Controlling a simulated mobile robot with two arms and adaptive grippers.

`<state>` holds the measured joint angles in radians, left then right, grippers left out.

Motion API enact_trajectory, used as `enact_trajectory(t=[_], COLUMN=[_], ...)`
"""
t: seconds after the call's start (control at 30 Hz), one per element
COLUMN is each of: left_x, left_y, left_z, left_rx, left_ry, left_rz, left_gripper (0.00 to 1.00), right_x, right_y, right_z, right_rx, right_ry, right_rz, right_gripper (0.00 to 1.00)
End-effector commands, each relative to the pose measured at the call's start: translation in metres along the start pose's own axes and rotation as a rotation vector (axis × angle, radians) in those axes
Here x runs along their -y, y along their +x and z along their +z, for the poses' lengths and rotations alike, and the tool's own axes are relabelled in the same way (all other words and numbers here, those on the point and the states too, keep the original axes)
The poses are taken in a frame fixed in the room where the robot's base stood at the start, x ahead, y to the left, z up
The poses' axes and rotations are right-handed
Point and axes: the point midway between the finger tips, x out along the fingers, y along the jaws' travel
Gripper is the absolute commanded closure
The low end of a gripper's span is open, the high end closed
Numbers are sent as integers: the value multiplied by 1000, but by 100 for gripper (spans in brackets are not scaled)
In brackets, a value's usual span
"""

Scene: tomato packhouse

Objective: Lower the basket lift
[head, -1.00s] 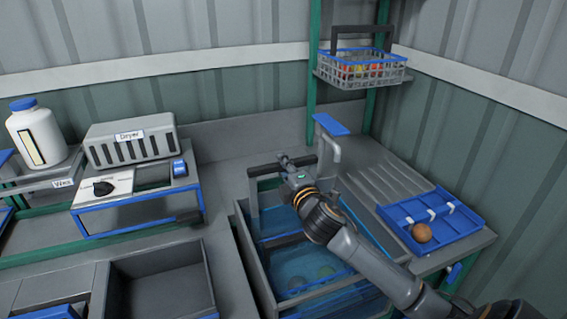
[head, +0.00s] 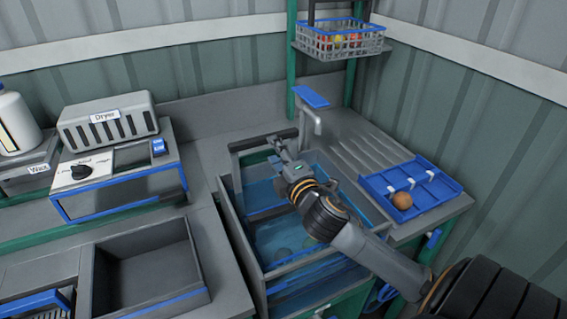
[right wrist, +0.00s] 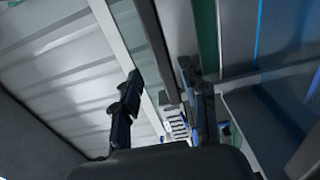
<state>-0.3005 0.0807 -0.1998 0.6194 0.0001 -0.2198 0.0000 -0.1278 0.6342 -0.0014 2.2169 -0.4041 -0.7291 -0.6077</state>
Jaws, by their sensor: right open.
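A wire basket (head: 346,44) with a blue rim and red and yellow fruit sits high on a shelf between green posts (head: 291,80). A dark upright handle frame (head: 235,166) stands at the back left of the water tank (head: 233,232). My right gripper (head: 277,142) is at the frame's top bar, over the tank's back edge. In the right wrist view, my right gripper (right wrist: 160,88) is open, with a dark bar (right wrist: 156,40) showing between its fingers; I cannot tell whether they touch it. Which part is the lift's handle is unclear. My left gripper is out of view.
A tap with a blue lever (head: 311,97) stands just right of my right gripper. A blue tray (head: 432,207) with an orange-brown ball (head: 402,200) lies on the drainer. A dryer (head: 108,122) and an empty grey bin (head: 150,262) are to the left.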

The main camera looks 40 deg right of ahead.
Motion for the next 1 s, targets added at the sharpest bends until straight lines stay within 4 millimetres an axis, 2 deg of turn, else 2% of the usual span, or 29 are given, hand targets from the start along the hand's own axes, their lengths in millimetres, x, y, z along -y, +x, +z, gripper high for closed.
enact_trajectory(t=[0.1,0.3,0.77,1.0], left_x=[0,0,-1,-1], left_y=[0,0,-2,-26], left_z=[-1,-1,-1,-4], left_rx=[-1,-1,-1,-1], left_ry=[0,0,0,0], left_rz=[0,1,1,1], left_gripper=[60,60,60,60], right_x=[1,0,1,10], right_y=[-23,-44,-48,-45], right_z=[0,0,2,26], right_rx=[-1,0,-8,-185], right_ry=[1,2,-3,-33], right_rz=[-2,0,-2,-19], right_gripper=[57,57,57,57])
